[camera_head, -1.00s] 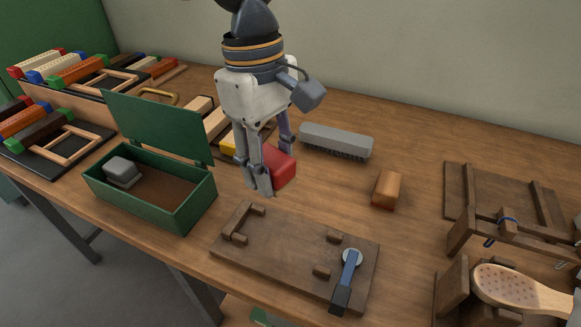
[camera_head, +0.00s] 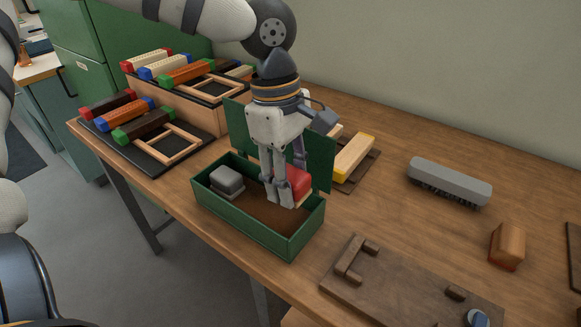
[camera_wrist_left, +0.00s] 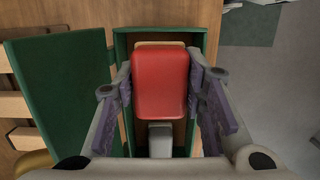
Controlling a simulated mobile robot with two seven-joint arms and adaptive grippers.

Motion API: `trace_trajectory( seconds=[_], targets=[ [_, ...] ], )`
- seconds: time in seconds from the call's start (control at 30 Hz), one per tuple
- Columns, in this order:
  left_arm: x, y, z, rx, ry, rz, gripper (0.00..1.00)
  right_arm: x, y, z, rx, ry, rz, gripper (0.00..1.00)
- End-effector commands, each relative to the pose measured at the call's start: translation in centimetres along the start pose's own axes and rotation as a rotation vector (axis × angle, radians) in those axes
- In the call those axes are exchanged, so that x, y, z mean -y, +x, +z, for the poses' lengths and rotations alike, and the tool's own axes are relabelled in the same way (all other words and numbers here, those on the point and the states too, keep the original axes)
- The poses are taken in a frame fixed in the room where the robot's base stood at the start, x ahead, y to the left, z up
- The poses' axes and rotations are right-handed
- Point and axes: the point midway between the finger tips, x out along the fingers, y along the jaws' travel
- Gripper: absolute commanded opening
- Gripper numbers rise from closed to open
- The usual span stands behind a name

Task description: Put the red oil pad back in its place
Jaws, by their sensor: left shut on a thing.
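The red oil pad (camera_head: 299,182) has a red top and a pale underside. My left gripper (camera_head: 285,200) is shut on it and holds it over the right part of the open green box (camera_head: 262,234). In the left wrist view the red oil pad (camera_wrist_left: 160,84) sits between the two fingers, with the green box (camera_wrist_left: 119,44) below. A grey pad (camera_head: 227,181) lies in the left part of the box. The box's right part shows a bare brown floor. I cannot tell whether the red pad touches the floor. My right gripper is not in view.
The box's raised lid (camera_head: 240,128) stands behind the gripper. Racks of coloured blocks (camera_head: 150,157) stand to the left. A grey brush (camera_head: 449,181), a wooden block (camera_head: 507,246) and a dark wooden board (camera_head: 400,290) lie to the right.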

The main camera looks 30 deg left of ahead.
Motion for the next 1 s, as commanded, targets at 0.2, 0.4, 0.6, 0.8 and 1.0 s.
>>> trace_trajectory(
  seconds=[0.2, 0.4, 0.6, 0.8, 1.0],
  targets=[
    [0.1, 3.0, -0.5, 0.000, -0.001, -0.006, 0.07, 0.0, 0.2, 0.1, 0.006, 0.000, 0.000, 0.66],
    [0.1, 5.6, -0.8, 0.000, 0.000, -0.008, 0.07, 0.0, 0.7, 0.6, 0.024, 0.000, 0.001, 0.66],
    [0.0, 7.1, -1.1, 0.000, 0.001, -0.005, 0.07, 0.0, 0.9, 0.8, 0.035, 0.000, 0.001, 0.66],
    [0.0, 7.5, -1.1, 0.001, 0.001, -0.001, 0.07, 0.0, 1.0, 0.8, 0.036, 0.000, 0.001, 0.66],
    [0.0, 7.4, -1.1, 0.000, 0.001, -0.001, 0.07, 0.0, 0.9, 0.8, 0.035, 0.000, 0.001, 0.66]
  ],
)
